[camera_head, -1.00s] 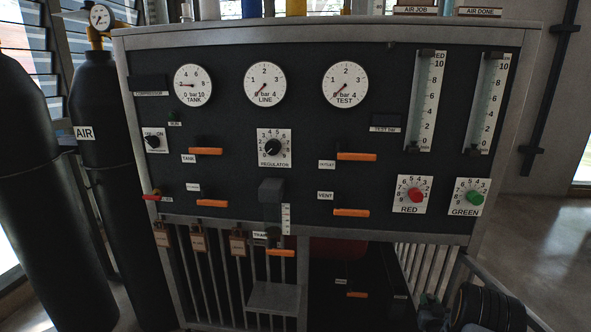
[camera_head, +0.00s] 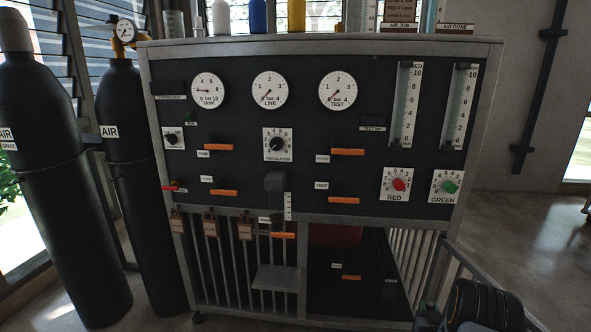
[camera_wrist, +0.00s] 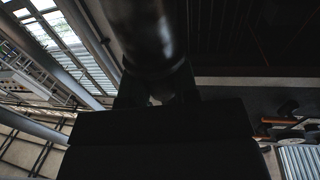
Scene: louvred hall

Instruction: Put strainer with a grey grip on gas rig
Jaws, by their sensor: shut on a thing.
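The gas rig (camera_head: 330,222) stands ahead in the head view, a black panel in a grey metal frame with gauges, orange levers and a flat top. My gripper (camera_wrist: 156,95) is seen from behind in the wrist view, shut on a dark, shiny rounded thing (camera_wrist: 142,30) that reaches to the top edge. I take this to be the strainer; its grip colour and far end cannot be made out. The gripper and strainer do not show clearly in the head view, where a black part of my arm fills the lower right.
Two black air cylinders (camera_head: 130,130) stand left of the rig. A small grey shelf (camera_head: 277,277) juts out low in front. Open floor (camera_head: 520,230) lies to the right.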

